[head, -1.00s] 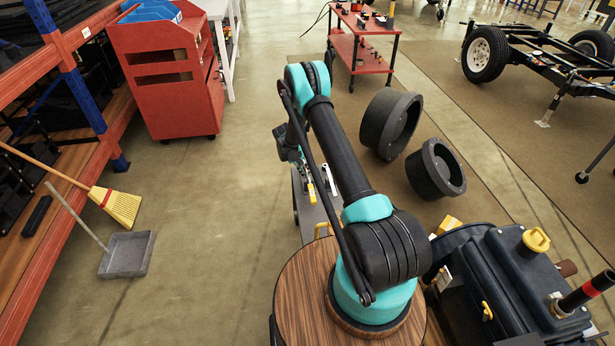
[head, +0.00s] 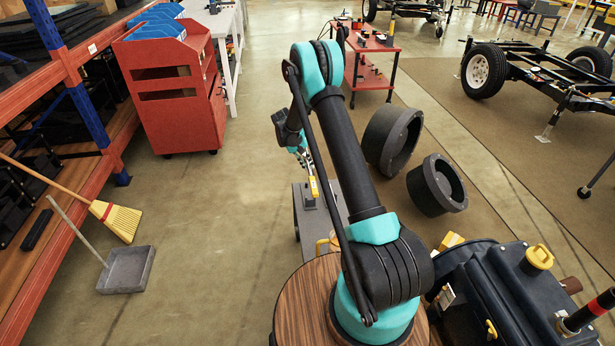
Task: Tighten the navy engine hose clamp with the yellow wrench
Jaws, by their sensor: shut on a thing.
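My gripper (head: 307,168) is small in the head view, beyond my arm and above a grey cart top. It is shut on the yellow wrench (head: 314,187), which shows as a short yellow piece below the fingers. My arm hides part of this area, so the exact grip cannot be made out. The navy engine (head: 500,285) stands at the lower right with a yellow cap on top, well apart from the gripper. Its hose clamp cannot be clearly made out.
The grey cart (head: 301,222) lies under the gripper. Two dark round parts (head: 391,138) (head: 437,186) are right of my arm. A red cabinet (head: 170,95), a shelf rack, a broom (head: 118,221) and a dustpan (head: 128,270) are left. Floor between is clear.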

